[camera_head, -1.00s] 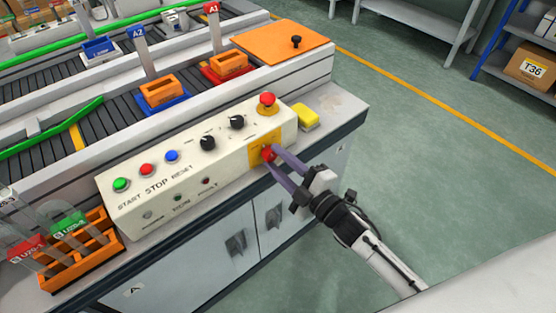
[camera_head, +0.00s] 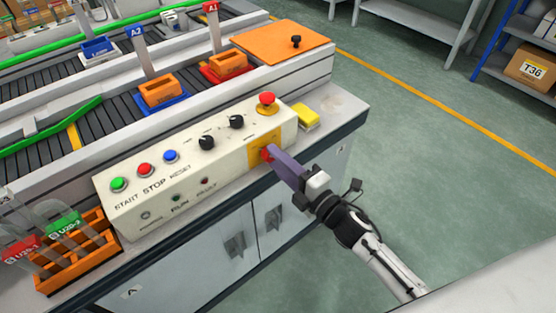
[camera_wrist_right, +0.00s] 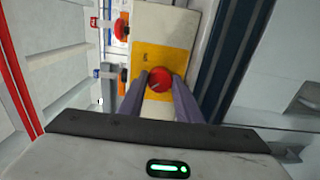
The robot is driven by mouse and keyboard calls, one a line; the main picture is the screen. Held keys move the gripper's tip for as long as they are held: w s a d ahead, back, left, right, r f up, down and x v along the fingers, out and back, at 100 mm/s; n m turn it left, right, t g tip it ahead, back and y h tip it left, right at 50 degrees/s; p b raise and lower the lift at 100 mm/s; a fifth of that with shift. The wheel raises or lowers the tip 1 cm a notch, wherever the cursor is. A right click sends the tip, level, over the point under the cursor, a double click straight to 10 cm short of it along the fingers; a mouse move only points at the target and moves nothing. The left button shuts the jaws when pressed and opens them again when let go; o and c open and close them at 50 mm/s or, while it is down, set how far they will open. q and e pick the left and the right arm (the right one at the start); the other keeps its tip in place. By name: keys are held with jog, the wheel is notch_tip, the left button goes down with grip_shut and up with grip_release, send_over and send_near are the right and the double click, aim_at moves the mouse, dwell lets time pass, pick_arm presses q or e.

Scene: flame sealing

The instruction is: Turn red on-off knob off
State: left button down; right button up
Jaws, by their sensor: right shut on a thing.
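The red on-off knob (camera_head: 265,155) sits on a yellow plate (camera_head: 254,158) at the right end of the control box front. My right gripper (camera_head: 272,152) reaches it from the right, its purple fingers shut on the knob and partly hiding it in the head view. In the right wrist view, the round red knob (camera_wrist_right: 159,79) shows between the tips of the two fingers (camera_wrist_right: 160,88), against the yellow plate. My left gripper is not in view.
The cream control box (camera_head: 140,209) carries green, red and blue buttons, two black knobs and a red mushroom button (camera_head: 267,99). A yellow block (camera_head: 306,118) lies right of it. An orange rack (camera_head: 80,262) stands at the left. The floor at right is open.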

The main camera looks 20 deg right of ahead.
jog(key=o, duration=1.1)
jog(key=shift+c, duration=0.2)
jog(key=shift+s, duration=0.15)
jog(key=v, duration=1)
jog(key=shift+b, duration=0.3)
jog(key=s+a+f+m+g+h, duration=0.1)
jog(key=s+a+f+m+g, duration=0.1)
jog(key=s+f+m+g, duration=0.2)
jog(key=s+a+f+m+g+h, duration=0.2)
jog(key=s+f+m+g, duration=0.2)
jog(key=s+f+m, duration=0.7)
notch_tip(320, 180, down, 2)
jog(key=m, duration=0.5)
jog(key=shift+h, duration=0.3)
